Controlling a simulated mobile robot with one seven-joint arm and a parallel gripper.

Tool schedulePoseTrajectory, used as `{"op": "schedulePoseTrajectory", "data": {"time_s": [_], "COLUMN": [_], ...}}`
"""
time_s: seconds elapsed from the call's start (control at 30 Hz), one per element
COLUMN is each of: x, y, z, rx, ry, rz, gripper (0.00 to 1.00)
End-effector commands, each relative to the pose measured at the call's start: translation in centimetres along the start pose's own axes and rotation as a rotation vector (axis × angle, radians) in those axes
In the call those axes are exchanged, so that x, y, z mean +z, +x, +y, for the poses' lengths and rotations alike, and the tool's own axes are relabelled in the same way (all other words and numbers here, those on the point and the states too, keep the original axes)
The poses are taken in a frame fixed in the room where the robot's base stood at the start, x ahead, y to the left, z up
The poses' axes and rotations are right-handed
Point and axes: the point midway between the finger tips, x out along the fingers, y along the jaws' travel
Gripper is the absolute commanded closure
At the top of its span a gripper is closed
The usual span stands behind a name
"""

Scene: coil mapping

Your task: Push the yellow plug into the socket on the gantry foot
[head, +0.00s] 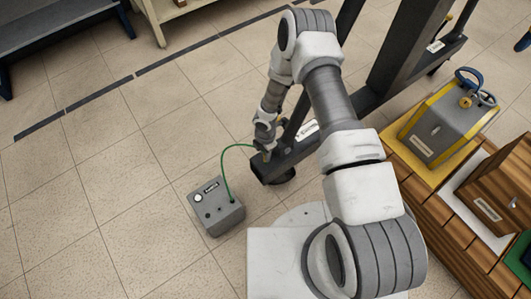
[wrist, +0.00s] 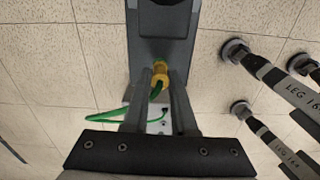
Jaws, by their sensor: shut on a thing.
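The yellow plug (wrist: 160,73) shows in the wrist view between the fingertips of my gripper (wrist: 161,80), which is shut on it. A green cable (wrist: 108,115) runs back from the plug. The plug's front end is at the near end of the dark gantry foot (wrist: 160,49); I cannot tell whether it touches or is inside the socket, which is hidden. In the head view my gripper (head: 265,149) is at the low end of the gantry foot (head: 295,155), and the plug is too small to make out.
A grey box (head: 217,206) on the tiled floor has the green cable (head: 228,165) arching from it to my gripper. Several grey posts marked LEG (wrist: 300,97) show at the right of the wrist view. A wooden bench (head: 432,205) with equipment stands right. Floor at left is clear.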

Motion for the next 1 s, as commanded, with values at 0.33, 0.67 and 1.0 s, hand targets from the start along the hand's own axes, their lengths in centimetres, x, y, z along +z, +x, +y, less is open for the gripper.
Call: {"op": "schedulePoseTrajectory", "data": {"time_s": [0.33, 0.67, 1.0], "x": [0.0, 0.0, 0.0], "y": [0.7, 1.3, 1.4], "z": [0.0, 0.0, 0.0], "rx": [0.000, 0.000, 0.000], "ry": [0.000, 0.000, 0.000], "rz": [0.000, 0.000, 0.000], "gripper": [1.00, 1.00, 1.00]}}
